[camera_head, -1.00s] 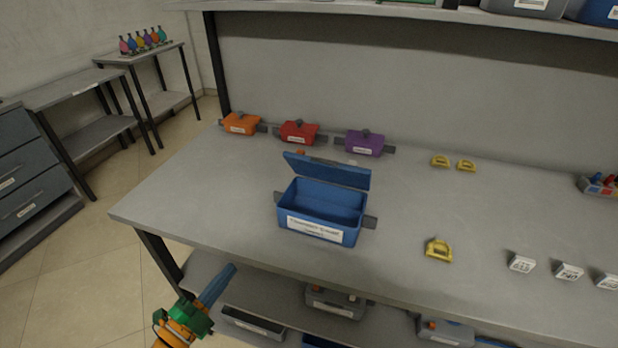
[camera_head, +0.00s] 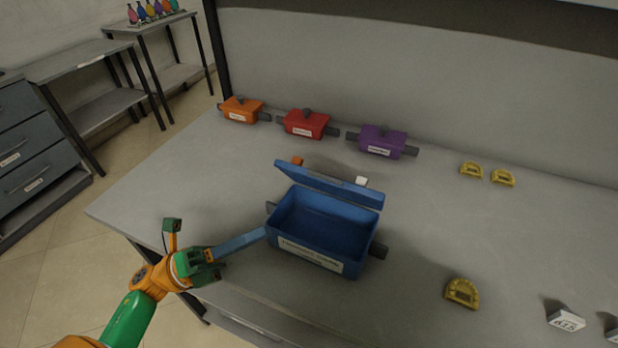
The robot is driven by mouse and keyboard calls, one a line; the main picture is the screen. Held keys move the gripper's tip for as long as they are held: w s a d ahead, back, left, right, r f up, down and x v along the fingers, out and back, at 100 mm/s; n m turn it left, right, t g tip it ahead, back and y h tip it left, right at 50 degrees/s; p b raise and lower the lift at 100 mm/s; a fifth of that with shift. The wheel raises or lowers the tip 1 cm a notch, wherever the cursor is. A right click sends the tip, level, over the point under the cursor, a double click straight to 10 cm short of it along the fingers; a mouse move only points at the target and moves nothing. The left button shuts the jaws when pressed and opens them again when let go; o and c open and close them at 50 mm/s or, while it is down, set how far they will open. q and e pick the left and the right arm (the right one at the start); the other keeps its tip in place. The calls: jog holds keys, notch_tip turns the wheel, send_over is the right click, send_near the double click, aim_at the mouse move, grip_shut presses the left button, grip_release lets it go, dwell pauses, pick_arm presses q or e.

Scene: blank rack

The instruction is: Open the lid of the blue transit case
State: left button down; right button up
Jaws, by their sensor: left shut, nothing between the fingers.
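The blue transit case (camera_head: 322,258) stands on the grey workbench with a white label on its front. Its blue lid (camera_head: 330,184) is raised and tilted back behind the box, and the inside of the box shows as an open hollow. My left gripper (camera_head: 261,235) is shut and empty, its blue fingers pointing right. The fingertips are close to the left side of the case near its front; I cannot tell if they touch it. My right gripper is not in view.
Orange (camera_head: 243,110), red (camera_head: 306,124) and purple (camera_head: 382,141) cases stand in a row at the back of the bench (camera_head: 165,165). Small orange and white pieces lie behind the lid. Yellow tape-measure-like items (camera_head: 461,292) and white blocks (camera_head: 566,319) lie to the right.

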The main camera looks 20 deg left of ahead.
aim_at(317, 177)
pick_arm(q)
jog(key=w+d+r+p, duration=0.1)
jog(key=w+d, duration=0.1)
jog(key=w+d+r+p, duration=0.4)
jog(key=w, duration=0.1)
jog(key=shift+d+r, duration=0.15)
jog(key=shift+r, duration=0.05)
jog(key=shift+w, duration=0.1)
jog(key=shift+r, duration=0.1)
jog(key=shift+w+r, duration=0.55)
jog(key=shift+w, duration=0.15)
jog(key=shift+w+d+r+b, duration=0.1)
jog(key=shift+w+r+b, duration=0.35)
jog(key=shift+w, duration=0.2)
jog(key=shift+w+d+r+b, duration=0.1)
jog(key=shift+w+r+b, duration=0.25)
jog(key=shift+w, duration=0.3)
jog(key=shift+w+d+r+b, duration=0.1)
jog(key=shift+w+r+b, duration=0.15)
jog(key=shift+w, duration=0.3)
jog(key=shift+w+r+b, duration=0.1)
jog(key=shift+w+b, duration=0.15)
jog(key=shift+w, duration=0.3)
